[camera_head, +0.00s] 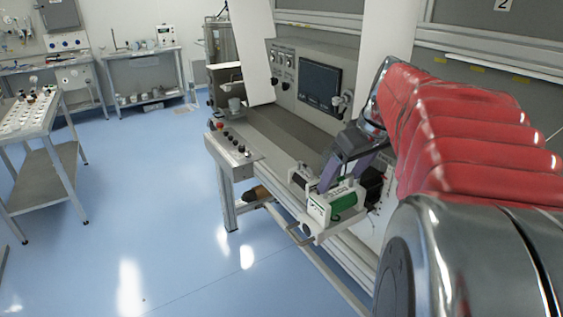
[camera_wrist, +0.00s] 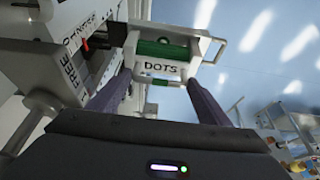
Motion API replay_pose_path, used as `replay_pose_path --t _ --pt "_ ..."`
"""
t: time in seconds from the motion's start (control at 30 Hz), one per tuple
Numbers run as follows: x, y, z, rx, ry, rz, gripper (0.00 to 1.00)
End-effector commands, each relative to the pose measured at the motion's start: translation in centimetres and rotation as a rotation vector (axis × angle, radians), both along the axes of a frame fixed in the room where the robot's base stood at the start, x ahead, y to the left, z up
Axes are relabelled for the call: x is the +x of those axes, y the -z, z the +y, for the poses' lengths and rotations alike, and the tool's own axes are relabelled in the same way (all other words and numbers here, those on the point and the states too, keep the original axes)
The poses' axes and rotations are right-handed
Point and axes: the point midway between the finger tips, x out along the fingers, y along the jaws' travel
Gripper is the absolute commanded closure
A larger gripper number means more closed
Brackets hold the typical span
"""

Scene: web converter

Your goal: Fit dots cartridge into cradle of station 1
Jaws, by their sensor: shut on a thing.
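The dots cartridge (camera_head: 342,199) is a white block with a green roller, near the front side of the machine. In the wrist view the cartridge (camera_wrist: 161,68) shows its "DOTS" label toward me, the green roller above it and a handle at the right. My gripper (camera_head: 346,176), with purple fingers, is shut on the cartridge. In the wrist view the fingers of my gripper (camera_wrist: 160,85) reach up to its two sides. I cannot clearly make out the cradle of station 1 or tell whether the cartridge is seated; my arm hides part of the machine there.
The machine (camera_head: 285,130) has a dark screen (camera_head: 320,83) and a button panel (camera_head: 229,142). A white lettered part (camera_wrist: 75,60) stands close left of the cartridge in the wrist view. A trolley (camera_head: 40,150) stands at the left. The blue floor between is clear.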

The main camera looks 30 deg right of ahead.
Motion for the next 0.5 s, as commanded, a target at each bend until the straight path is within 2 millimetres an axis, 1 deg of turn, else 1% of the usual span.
replay_pose_path --t 0.03,0.1,0.17,0.5 --pt "0.0 0.7 0.0 0.001 0.001 0.001 0.89" --pt "0.0 1.5 0.0 0.002 0.001 0.001 0.89" --pt "0.0 1.8 0.0 0.001 0.002 0.000 0.89" --pt "0.0 2.0 -0.1 0.000 0.002 -0.001 0.89"
